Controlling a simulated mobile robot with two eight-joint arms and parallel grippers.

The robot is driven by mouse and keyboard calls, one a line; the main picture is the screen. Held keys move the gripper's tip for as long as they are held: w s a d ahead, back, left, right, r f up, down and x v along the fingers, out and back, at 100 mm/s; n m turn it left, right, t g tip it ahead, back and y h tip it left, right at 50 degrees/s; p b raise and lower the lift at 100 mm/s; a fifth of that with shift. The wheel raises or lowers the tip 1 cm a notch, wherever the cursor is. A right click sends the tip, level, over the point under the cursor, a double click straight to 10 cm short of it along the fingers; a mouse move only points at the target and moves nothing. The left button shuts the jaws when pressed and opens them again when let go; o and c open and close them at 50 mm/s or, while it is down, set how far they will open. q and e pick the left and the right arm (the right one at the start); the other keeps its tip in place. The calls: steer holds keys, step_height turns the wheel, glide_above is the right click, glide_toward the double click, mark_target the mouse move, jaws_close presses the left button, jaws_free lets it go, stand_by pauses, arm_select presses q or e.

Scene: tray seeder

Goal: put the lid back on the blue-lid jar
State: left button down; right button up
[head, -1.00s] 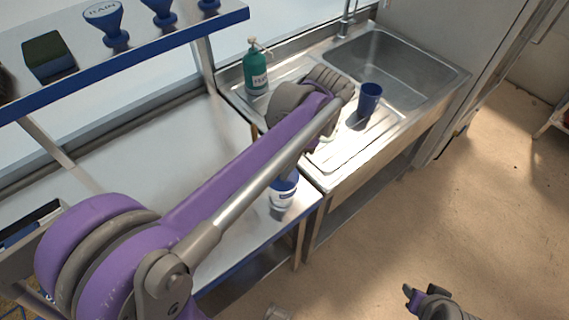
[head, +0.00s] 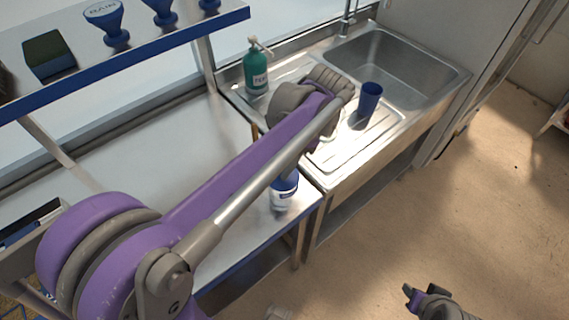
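A white jar (head: 283,200) with blue at its top stands near the front right corner of the steel table, next to the sink unit. My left arm crosses in front and covers part of its top, so I cannot tell whether the blue part is a seated lid or a rim. No separate lid can be made out. My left arm reaches from the lower left to the drainboard, and its gripper is hidden behind the arm. My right gripper (head: 423,292) is low at the bottom right, over the floor, with its fingers apart and empty.
A blue cup (head: 369,98) stands on the drainboard by the sink basin (head: 385,65). A green pump bottle (head: 256,72) stands behind my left arm. A shelf (head: 165,42) with blue stamps and a green-topped block overhangs the table (head: 150,165) at the upper left.

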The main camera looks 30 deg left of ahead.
arm_select(q)
steer(key=shift+f, duration=0.1)
stand_by(0.7)
steer(key=shift+c, duration=0.8)
jaws_free()
steer(key=shift+r+p, duration=2)
steer(key=shift+r, duration=1.55)
jaws_close()
arm_select(e)
steer(key=r, duration=0.1)
steer(key=w+r, duration=0.1)
steer(key=r, duration=0.3)
steer(key=shift+w+r, duration=0.1)
steer(key=shift+w, duration=0.2)
arm_select(q)
steer(key=shift+f, duration=0.2)
